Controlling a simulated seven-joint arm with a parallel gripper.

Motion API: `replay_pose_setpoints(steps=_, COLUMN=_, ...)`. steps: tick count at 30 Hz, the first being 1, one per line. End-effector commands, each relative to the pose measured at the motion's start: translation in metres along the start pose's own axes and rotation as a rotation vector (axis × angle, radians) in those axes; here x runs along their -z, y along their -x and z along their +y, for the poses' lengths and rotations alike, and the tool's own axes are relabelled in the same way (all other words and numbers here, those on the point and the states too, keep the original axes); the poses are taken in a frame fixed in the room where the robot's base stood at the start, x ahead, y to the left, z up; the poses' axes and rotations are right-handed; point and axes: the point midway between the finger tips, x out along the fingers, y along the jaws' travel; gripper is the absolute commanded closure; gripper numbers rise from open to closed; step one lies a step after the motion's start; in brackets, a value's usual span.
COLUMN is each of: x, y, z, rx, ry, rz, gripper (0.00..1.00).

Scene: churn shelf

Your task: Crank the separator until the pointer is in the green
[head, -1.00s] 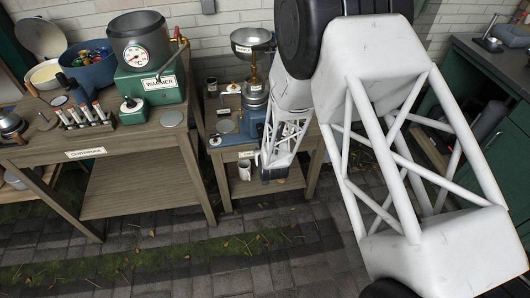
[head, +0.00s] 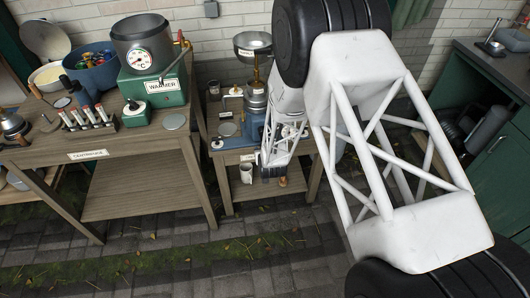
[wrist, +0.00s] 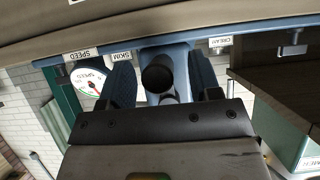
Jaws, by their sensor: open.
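The separator (head: 256,102) stands on the low wooden table in the head view, with a metal bowl on top and a blue base.
The SPEED label (wrist: 77,54), SKIM label (wrist: 121,56) and CREAM label (wrist: 220,41) line a blue edge near my fingers. The green warmer (head: 153,89) stands on the taller table at left. A white mug (head: 246,173) sits on the low table's shelf.

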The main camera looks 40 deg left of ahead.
Motion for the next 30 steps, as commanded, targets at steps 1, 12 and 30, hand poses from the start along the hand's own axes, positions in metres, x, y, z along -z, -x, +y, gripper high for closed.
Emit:
replay_pose_setpoints(steps=1, x=0.0001, y=0.0006, z=0.0000, rx=0.000, ry=0.000, rz=0.000, gripper=0.43)
replay_pose_setpoints(steps=12, x=-0.0003, y=-0.0041, z=0.0001, rx=0.000, ry=0.000, rz=0.000, gripper=0.43)
replay_pose_setpoints(steps=30, x=-0.0005, y=-0.0060, z=0.0001, rx=0.000, ry=0.000, rz=0.000, gripper=0.69)
